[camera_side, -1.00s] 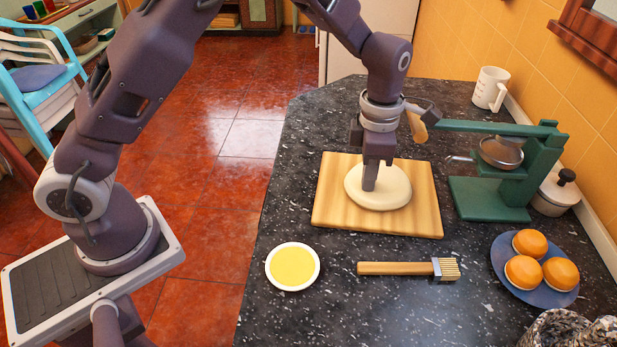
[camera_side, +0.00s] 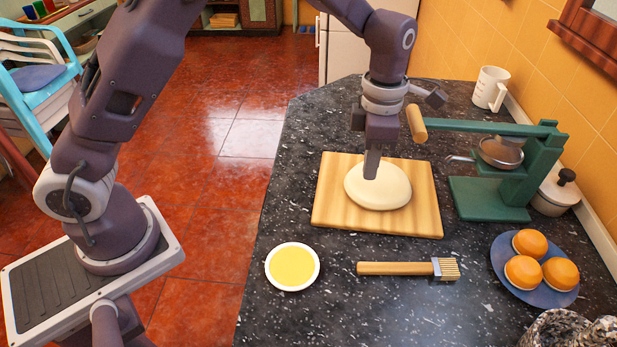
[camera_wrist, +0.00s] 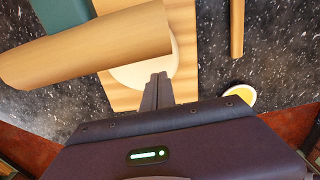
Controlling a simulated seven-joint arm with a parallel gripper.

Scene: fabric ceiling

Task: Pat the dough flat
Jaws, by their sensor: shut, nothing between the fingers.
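The dough (camera_side: 380,190) is a pale, rounded disc lying on the wooden board (camera_side: 421,217) in the middle of the counter. My gripper (camera_side: 371,176) is shut and empty, pointing down over the upper left part of the dough. Whether its tips touch the dough or hover just above it, I cannot tell. In the wrist view my gripper (camera_wrist: 158,78) shows in front of the dough (camera_wrist: 136,78), which is partly hidden behind a wooden handle (camera_wrist: 90,45).
A green press (camera_side: 490,190) stands right of the board, its wooden handle (camera_side: 416,123) close beside my wrist. In front lie a bowl of yellow liquid (camera_side: 293,266), a brush (camera_side: 408,269) and a blue plate (camera_side: 505,252) with orange-topped buns. A white mug (camera_side: 490,88) stands behind.

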